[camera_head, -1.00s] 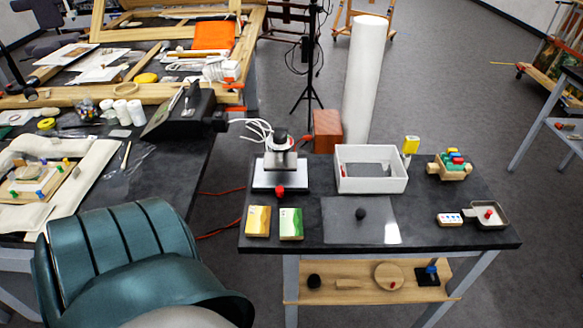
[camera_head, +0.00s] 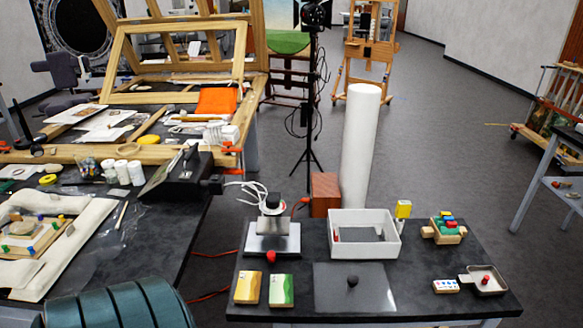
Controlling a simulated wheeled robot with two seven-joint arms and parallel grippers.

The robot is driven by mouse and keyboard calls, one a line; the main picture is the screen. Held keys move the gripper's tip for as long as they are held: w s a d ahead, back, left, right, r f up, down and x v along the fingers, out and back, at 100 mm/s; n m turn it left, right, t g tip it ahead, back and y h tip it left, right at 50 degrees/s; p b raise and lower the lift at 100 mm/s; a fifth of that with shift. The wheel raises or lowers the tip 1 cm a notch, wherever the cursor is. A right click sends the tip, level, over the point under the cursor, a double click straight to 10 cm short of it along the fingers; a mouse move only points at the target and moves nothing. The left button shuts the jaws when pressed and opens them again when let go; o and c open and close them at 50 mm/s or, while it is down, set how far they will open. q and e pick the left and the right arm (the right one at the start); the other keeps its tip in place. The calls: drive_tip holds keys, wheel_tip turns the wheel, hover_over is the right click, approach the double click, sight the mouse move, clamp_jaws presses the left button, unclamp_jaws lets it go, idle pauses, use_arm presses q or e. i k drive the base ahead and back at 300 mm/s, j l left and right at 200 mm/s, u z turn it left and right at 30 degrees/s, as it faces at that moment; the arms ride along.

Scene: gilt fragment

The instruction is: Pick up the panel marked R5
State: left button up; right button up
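Two small panels lie side by side on the near left part of the dark table (camera_head: 420,300). The left one is a yellow panel (camera_head: 248,288) with a pale marking. The right one is a green and cream panel (camera_head: 281,291). Any lettering on them is too small to read, so I cannot tell which is marked R5. Neither of my grippers is in view.
Behind the panels stands a device on a silver base (camera_head: 258,240) with a red knob. A grey sheet (camera_head: 330,290) with a dark knob and a white open box (camera_head: 395,249) are right of it. A teal ribbed shape (camera_head: 120,310) fills the lower left.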

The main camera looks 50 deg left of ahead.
sight(282, 293)
drive_tip(key=i+l, duration=0.1)
drive_tip(key=l, duration=0.15)
drive_tip(key=i+l, duration=0.1)
drive_tip(key=l, duration=0.15)
drive_tip(key=u, duration=1.95)
